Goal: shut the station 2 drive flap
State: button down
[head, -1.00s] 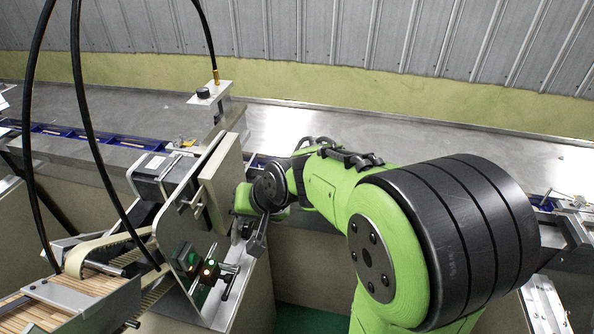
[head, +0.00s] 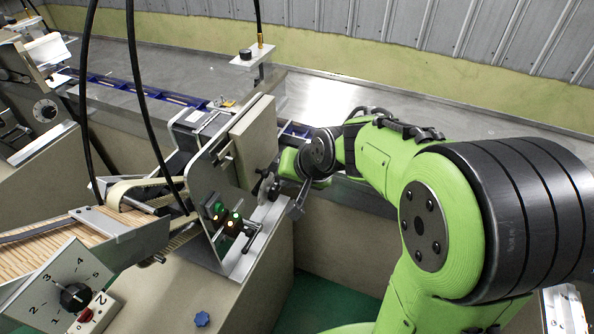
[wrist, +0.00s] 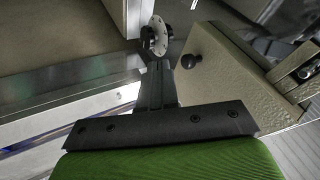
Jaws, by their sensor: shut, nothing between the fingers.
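A beige panel (head: 252,138), which looks like the drive flap, stands upright on the machine's grey side plate in the head view. In the wrist view a beige panel (wrist: 228,85) with a round black knob (wrist: 188,61) shows at the right, tilted in the picture. How far the flap stands open is not clear. My gripper (wrist: 156,68) is shut and empty, its tips just left of the knob and apart from it as far as I can tell. In the head view my gripper (head: 297,206) is small, to the right of and below the panel.
A pale disc with black lobes (wrist: 155,36) is just beyond my fingertips. Lit buttons (head: 228,217) and a small lever (head: 253,230) sit below the panel. A dial box (head: 60,290) and wooden sticks (head: 45,250) are at lower left. Black cables hang at left.

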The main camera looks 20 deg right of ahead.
jog(key=a+p+v, duration=0.2)
jog(key=v, duration=0.8)
jog(key=shift+s+d, duration=0.2)
jog(key=shift+d, duration=0.05)
